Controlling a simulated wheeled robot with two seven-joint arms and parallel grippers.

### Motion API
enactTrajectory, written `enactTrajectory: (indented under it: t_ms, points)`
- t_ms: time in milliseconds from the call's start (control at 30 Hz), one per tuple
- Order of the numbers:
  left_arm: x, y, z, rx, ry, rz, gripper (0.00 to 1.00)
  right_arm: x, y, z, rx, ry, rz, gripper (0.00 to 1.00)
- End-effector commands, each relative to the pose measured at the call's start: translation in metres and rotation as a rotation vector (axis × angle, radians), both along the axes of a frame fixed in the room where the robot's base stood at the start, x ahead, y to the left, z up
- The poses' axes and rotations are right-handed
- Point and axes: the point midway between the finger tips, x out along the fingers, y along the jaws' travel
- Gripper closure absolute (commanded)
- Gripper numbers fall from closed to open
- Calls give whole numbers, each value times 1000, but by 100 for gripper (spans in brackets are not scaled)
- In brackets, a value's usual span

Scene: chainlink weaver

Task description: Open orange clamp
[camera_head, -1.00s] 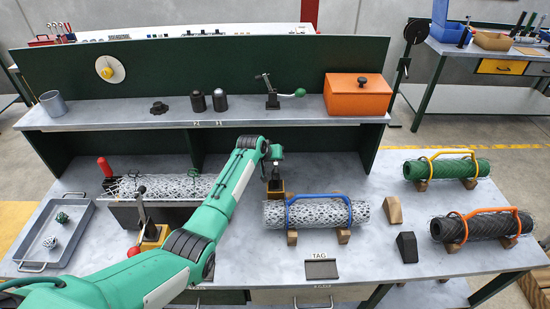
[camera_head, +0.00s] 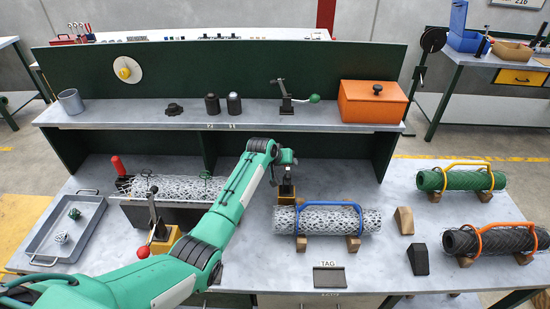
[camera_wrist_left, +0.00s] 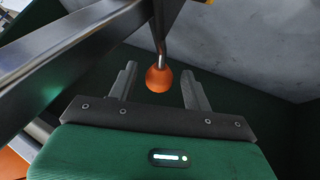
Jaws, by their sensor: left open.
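In the left wrist view an orange ball knob (camera_wrist_left: 158,79) hangs at the end of a thin metal rod (camera_wrist_left: 159,40). My left gripper (camera_wrist_left: 158,90) is open, with one finger on each side of the knob and visible gaps. In the head view my left gripper (camera_head: 287,159) is above a small clamp with a yellow-brown base (camera_head: 287,198), behind the blue-handled mesh roll. The clamp's orange knob cannot be made out there, as my gripper covers its top. My right gripper does not show.
A mesh roll with a blue handle (camera_head: 330,207) lies just in front of the clamp. A red-knobbed clamp (camera_head: 143,252) stands left, beside my arm. The shelf (camera_head: 240,117) runs behind, with an orange box (camera_head: 373,103). Bare bench lies around the tag plate (camera_head: 329,278).

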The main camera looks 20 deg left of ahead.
Motion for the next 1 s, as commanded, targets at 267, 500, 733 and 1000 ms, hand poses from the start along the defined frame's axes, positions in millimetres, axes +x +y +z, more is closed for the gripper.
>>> enactTrajectory:
  t_ms: [267,500,733,1000]
  points:
    - [-24,9,27,1,-2,0,50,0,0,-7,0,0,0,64]
    - [-46,17,54,1,-1,0,50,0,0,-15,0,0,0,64]
    - [-65,24,78,1,0,0,50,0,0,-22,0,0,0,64]
    - [-75,27,89,1,3,0,50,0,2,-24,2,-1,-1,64]
